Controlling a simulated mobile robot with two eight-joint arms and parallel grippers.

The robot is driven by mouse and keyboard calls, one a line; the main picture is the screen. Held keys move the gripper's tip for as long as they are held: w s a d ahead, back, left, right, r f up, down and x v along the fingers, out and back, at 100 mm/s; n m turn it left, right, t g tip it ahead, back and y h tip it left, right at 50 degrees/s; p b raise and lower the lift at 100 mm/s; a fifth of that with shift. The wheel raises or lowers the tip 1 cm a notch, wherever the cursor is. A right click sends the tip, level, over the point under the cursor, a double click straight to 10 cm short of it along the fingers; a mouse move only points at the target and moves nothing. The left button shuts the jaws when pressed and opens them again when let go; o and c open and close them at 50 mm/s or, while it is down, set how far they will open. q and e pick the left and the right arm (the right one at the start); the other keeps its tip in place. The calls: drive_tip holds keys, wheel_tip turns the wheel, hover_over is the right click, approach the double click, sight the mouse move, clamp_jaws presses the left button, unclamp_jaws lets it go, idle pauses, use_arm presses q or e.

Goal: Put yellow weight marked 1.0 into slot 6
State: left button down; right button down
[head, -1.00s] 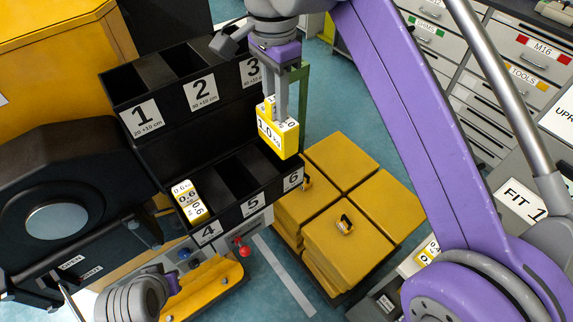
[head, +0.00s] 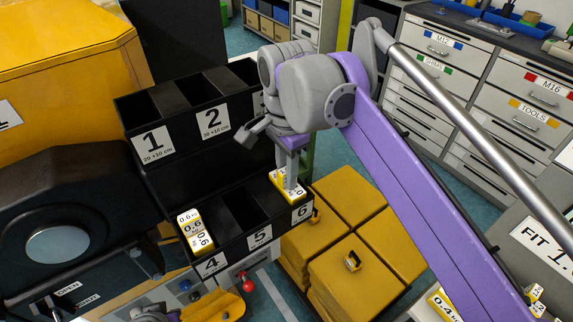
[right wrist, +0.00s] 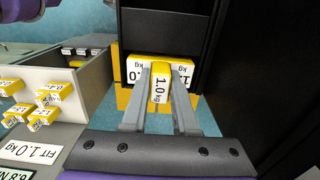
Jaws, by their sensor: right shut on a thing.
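The yellow and white weight marked 1.0 (head: 279,181) is at slot 6 (head: 301,212), the right end of the lower black rack. Its top shows near rim level and its lower part is hidden behind the front wall. My right gripper (head: 291,188) reaches down from above and is shut on its handle. In the right wrist view the handle reading 1.0 kg (right wrist: 160,88) sits between both fingers, with dark walls at the weight's sides. I cannot tell whether it touches the slot floor.
A 0.6 weight (head: 195,231) sits in slot 4, and slot 5 (head: 238,212) is empty. The upper rack (head: 150,141) stands close behind. Yellow stacked blocks (head: 352,270) lie right of the rack. Other weights are at the lower right (head: 443,304).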

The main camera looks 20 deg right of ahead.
drive_tip(key=shift+f, duration=0.1)
drive_tip(key=c, duration=0.7)
unclamp_jaws()
use_arm(q)
drive_tip(key=r+p, duration=0.1)
drive_tip(key=w+r+p, duration=0.1)
drive_tip(key=shift+r, duration=0.35)
use_arm(e)
wheel_tip(320, 180, up, 12)
drive_tip(key=shift+r, duration=0.15)
